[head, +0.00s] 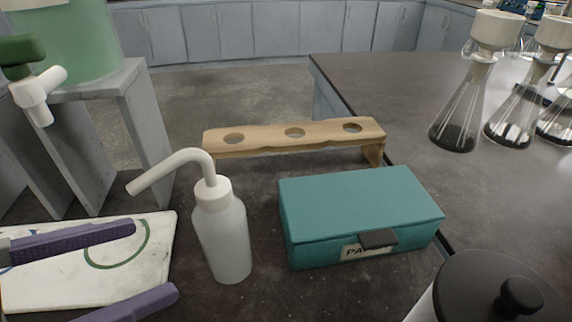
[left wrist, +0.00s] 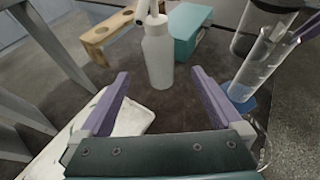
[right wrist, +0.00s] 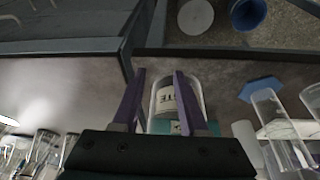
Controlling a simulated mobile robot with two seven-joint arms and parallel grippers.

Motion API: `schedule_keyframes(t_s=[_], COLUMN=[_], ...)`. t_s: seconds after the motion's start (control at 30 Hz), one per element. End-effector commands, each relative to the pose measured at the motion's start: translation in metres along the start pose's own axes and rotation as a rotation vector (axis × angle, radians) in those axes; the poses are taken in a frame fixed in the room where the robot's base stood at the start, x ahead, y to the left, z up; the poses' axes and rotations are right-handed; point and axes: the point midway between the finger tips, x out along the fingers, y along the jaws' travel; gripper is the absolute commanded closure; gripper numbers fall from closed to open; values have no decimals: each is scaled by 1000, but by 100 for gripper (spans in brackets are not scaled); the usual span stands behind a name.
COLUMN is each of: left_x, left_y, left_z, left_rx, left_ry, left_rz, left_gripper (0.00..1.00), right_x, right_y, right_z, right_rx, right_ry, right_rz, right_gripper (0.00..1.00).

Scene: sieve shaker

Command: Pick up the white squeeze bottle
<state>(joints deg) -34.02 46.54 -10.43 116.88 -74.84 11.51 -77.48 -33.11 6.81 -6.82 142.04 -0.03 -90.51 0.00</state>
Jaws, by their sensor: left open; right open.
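The white squeeze bottle (head: 223,240) stands upright on the dark bench in the head view, its bent spout pointing left. It also shows in the left wrist view (left wrist: 158,58), ahead of and between my left fingers. My left gripper (head: 155,262) is open and empty to the left of the bottle, apart from it; its two purple fingers also show in the left wrist view (left wrist: 160,92). My right gripper (right wrist: 158,88) is open in the right wrist view, near a clear container with a printed label (right wrist: 172,98). It is not visible in the head view.
A teal box (head: 355,212) stands just right of the bottle, and a wooden rack (head: 295,134) with holes is behind. A white mat (head: 150,262) lies at left. A grey stand (head: 132,90) is behind it. A black-lidded container (head: 485,290) is at front right.

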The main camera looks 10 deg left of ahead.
Motion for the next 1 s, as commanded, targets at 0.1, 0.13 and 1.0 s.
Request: schedule_keyframes(t_s=[0.1,0.13,1.0], left_x=[6,7,100], left_y=[-1,-1,2], left_z=[-15,-15,-11], left_rx=[18,19,13], left_ry=[8,8,5], left_rz=[-9,-9,-7], left_gripper=[0,0,0], right_x=[13,12,-7], right_y=[0,0,0], right_z=[4,3,-1], right_rx=[0,0,-2], right_ry=[2,2,-2], right_rz=[0,0,-1], right_gripper=[57,57,57])
